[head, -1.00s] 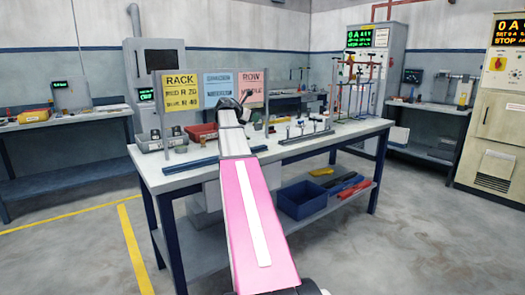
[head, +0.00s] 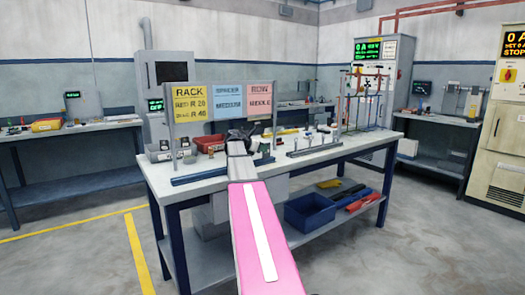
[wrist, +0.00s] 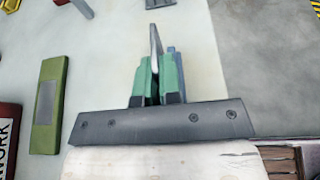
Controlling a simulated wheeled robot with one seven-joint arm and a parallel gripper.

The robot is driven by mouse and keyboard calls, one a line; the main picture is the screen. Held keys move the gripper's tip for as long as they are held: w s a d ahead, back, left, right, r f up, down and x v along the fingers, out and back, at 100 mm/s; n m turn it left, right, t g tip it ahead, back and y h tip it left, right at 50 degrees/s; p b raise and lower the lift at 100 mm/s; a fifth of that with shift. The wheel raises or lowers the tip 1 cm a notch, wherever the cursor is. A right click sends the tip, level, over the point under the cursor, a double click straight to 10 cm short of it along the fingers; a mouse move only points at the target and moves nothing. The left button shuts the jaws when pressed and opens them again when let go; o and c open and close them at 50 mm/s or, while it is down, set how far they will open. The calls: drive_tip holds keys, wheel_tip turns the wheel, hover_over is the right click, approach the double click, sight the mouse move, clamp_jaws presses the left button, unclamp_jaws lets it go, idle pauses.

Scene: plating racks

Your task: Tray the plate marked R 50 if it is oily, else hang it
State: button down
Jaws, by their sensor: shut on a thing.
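My gripper (wrist: 157,83) shows in the wrist view with green fingertips shut on a thin grey plate (wrist: 156,42). The plate is seen almost edge-on and sticks out beyond the fingertips. Its marking and any oil on its face cannot be made out. In the head view my gripper (head: 241,134) is a small dark shape over the workbench (head: 210,183), below the sign board. The plate cannot be told apart there. A rack with upright hooks and rods (head: 366,98) stands at the bench's right end. A low rail with pegs (head: 313,148) lies in front of it.
The sign board (head: 222,102) has yellow, blue and pink cards; the yellow one reads RACK. A red bin (head: 209,143) sits behind my gripper. A blue crate (head: 310,211) is on the lower shelf. A green-edged block (wrist: 47,105) lies left in the wrist view.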

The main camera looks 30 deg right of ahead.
drive_tip(key=shift+f, duration=0.2)
drive_tip(key=shift+f, duration=0.2)
drive_tip(key=c, duration=1.3)
unclamp_jaws()
drive_tip(key=v, duration=1)
drive_tip(key=shift+s+a+r, duration=0.25)
drive_tip(key=shift+s+a, duration=0.05)
